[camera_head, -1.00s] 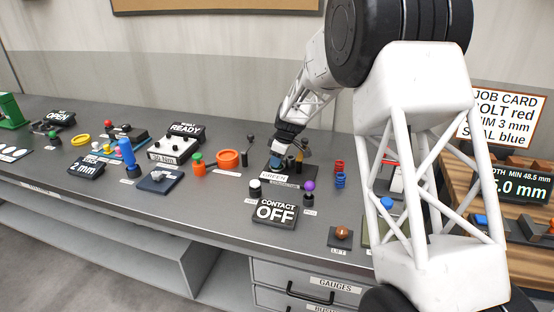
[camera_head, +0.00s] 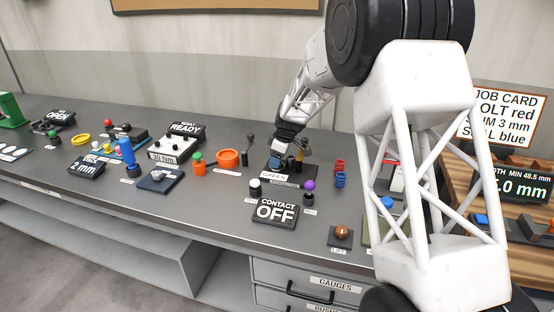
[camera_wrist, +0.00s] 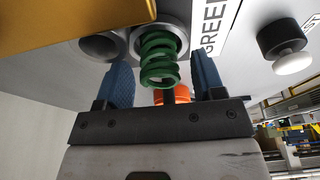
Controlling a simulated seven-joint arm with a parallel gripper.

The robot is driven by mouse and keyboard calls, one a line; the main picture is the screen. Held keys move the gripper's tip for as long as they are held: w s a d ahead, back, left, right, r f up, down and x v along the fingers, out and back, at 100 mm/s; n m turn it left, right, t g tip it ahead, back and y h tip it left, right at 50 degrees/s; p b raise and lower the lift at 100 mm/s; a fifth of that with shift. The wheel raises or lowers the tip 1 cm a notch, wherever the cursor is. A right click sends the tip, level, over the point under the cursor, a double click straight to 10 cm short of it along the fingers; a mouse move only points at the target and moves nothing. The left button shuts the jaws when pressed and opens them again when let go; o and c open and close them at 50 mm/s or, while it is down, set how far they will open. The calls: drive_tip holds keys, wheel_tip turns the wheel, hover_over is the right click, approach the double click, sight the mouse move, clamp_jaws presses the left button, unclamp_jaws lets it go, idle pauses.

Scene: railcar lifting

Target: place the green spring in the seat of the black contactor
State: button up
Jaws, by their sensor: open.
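The green spring (camera_wrist: 158,60) is between my gripper's two blue fingers in the wrist view, with a gap on each side. Its far end meets a round metal ring in a dark grey face marked with a label (camera_wrist: 214,32) that begins "GREE". A second, empty-looking round opening (camera_wrist: 102,46) is beside it. My gripper (camera_wrist: 164,80) is open. The spring cannot be made out there.
A gold-coloured part (camera_wrist: 70,20) is close to the fingers in the wrist view. The CONTACT OFF sign (camera_head: 276,212) and a purple knob (camera_head: 310,187) are in front.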

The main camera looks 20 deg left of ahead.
drive_tip(key=v, duration=1.1)
drive_tip(key=shift+r, duration=0.4)
drive_tip(key=shift+d, duration=0.1)
idle(0.3)
drive_tip(key=s+d+r+m+t+h, duration=0.1)
drive_tip(key=s+d+r+m, duration=0.3)
drive_tip(key=s+d+r, duration=0.55)
drive_tip(key=s+d+r+m+t, duration=0.1)
drive_tip(key=s+d+r+m, duration=0.35)
drive_tip(key=s+d, duration=1.05)
drive_tip(key=s+d+f+m, duration=0.2)
drive_tip(key=s+d, duration=0.4)
drive_tip(key=s, duration=0.3)
drive_tip(key=s+d+f+m+h, duration=0.1)
drive_tip(key=s+d+m, duration=0.3)
drive_tip(key=s, duration=0.6)
drive_tip(key=s+d+f+m+h, duration=0.1)
drive_tip(key=s+d+f+m, duration=0.2)
drive_tip(key=s+d, duration=0.4)
drive_tip(key=shift+s+d+m+t, duration=0.3)
drive_tip(key=shift+s+d+m, duration=0.05)
drive_tip(key=shift+s, duration=0.9)
